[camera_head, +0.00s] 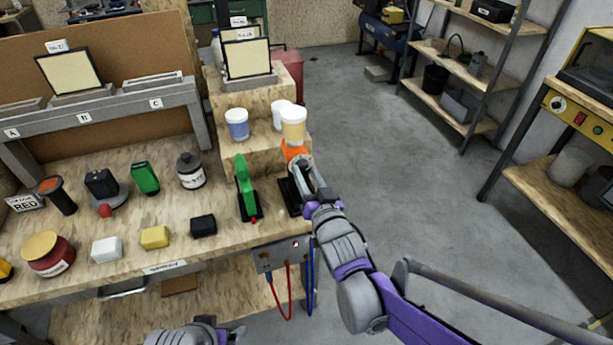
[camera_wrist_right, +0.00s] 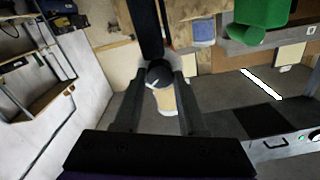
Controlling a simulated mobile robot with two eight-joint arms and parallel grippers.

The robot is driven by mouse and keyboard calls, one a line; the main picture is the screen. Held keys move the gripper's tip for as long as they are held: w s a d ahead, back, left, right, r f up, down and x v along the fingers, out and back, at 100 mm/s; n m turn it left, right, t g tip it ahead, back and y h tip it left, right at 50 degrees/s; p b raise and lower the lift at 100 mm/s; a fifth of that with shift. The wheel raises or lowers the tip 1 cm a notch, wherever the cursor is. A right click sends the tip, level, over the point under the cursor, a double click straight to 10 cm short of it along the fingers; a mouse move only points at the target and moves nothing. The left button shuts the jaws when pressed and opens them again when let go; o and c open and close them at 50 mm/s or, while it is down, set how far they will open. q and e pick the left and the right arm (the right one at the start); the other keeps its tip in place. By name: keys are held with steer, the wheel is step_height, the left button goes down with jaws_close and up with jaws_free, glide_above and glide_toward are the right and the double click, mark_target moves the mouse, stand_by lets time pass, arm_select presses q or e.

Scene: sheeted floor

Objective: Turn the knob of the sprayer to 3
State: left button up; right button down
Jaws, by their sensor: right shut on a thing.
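The orange sprayer (camera_head: 293,151) stands at the right end of the bench, mostly hidden behind my right gripper (camera_head: 313,178). In the right wrist view, a round black knob (camera_wrist_right: 158,73) with a white pointer mark sits between the fingertips of my right gripper (camera_wrist_right: 159,78). The fingers are shut on it from both sides. I cannot read any number at the mark. A green sprayer (camera_head: 244,185) on a dark stand is left of the orange one, and its green body (camera_wrist_right: 262,18) shows in the right wrist view. Only part of my left arm shows, at the bottom edge.
Cups, one tan-banded (camera_head: 293,125) and one blue-banded (camera_head: 237,125), stand on the wooden step behind the sprayers. A black block (camera_head: 203,225) and a yellow block (camera_head: 155,238) lie near the bench's front edge. The floor (camera_head: 420,200) to the right is clear.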

steer(key=shift+m, duration=0.4)
steer(key=shift+c, duration=2.2)
jaws_free()
steer(key=v, duration=1)
steer(key=shift+s+d, duration=0.15)
steer(key=shift+s, duration=0.25)
steer(key=s+d+f+g+h+p, duration=0.4)
steer(key=s+d+g+h+p, duration=0.15)
steer(key=d, duration=0.45)
steer(key=s+d+f+g+p, duration=0.1)
steer(key=s+d+g, duration=0.1)
steer(key=s, duration=0.4)
steer(key=s+d+f+g+p, duration=0.1)
steer(key=s+d+g, duration=0.1)
steer(key=s+g, duration=0.2)
steer(key=shift+s+n+p, duration=0.3)
steer(key=shift+s+n, duration=0.1)
steer(key=shift+s, duration=0.8)
